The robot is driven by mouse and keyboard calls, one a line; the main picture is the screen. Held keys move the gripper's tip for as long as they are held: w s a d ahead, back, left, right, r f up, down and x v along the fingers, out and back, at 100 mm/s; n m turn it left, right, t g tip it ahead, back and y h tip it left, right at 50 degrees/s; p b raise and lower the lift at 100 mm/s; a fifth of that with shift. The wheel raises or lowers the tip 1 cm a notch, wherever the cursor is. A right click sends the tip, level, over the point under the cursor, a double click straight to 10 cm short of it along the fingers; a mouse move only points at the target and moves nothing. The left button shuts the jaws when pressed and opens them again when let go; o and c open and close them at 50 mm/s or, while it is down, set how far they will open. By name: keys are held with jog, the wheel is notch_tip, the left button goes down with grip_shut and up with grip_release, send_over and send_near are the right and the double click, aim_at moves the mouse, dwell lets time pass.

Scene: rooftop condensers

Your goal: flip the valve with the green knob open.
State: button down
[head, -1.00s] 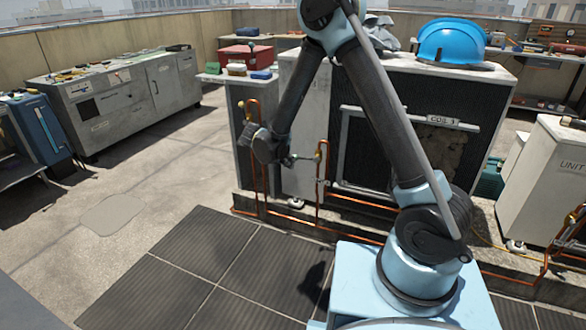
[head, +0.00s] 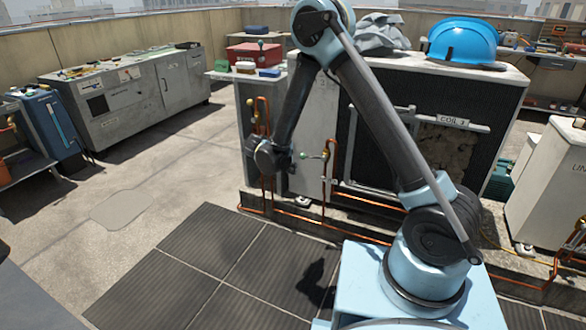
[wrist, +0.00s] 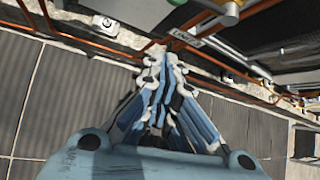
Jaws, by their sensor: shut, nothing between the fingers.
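The valve with the green knob (head: 312,156) stands on a copper pipe in front of the coil unit in the head view. Its green-ended lever points left, roughly level, from a brass body. In the wrist view a green part (wrist: 232,10) shows at the top edge, partly cut off; I take it for this valve. My gripper (wrist: 163,62) is shut and empty, its blue, pale-tipped fingers together. In the wrist view the fingertips are below and left of the green part, apart from it. In the head view the dark wrist end is just left of the knob; the fingers are hard to make out.
Copper pipes (head: 355,232) run low along the unit's base and rise around the valve. Another brass valve (head: 250,103) is on a pipe further left. A blue hard hat (head: 464,42) lies on the coil unit (head: 480,135). Dark floor mats (head: 205,235) lie clear in front.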

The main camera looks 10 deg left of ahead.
jog(key=x, duration=0.8)
jog(key=shift+w+a+r, duration=0.15)
jog(key=shift+w+r, duration=0.15)
jog(key=shift+r, duration=0.3)
jog(key=shift+w+a+r, duration=0.15)
jog(key=shift+w+r, duration=0.2)
jog(key=shift+r, duration=0.25)
jog(key=shift+w+a+r, duration=0.15)
jog(key=shift+w+r, duration=0.15)
jog(key=shift+r, duration=0.3)
jog(key=shift+a+r, duration=0.15)
